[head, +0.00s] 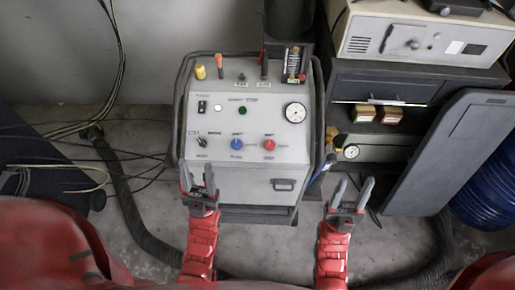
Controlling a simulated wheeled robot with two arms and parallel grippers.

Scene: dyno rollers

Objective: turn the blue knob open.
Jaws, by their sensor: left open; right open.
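The blue knob (236,144) is on the sloped front panel of a grey control box (230,185), left of a red knob (269,144). The angle the blue knob is turned to is too small to tell. My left gripper (197,178) is open and empty, in front of the box's lower left, below and left of the blue knob and apart from it. My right gripper (351,192) is open and empty, to the right of the box, well away from the knob.
The panel also has a small black lever (202,142), a green button (242,111) and a round gauge (295,112). A dark cabinet (385,85) and a leaning grey panel (440,155) stand at the right. A black hose (128,205) and cables lie at the left.

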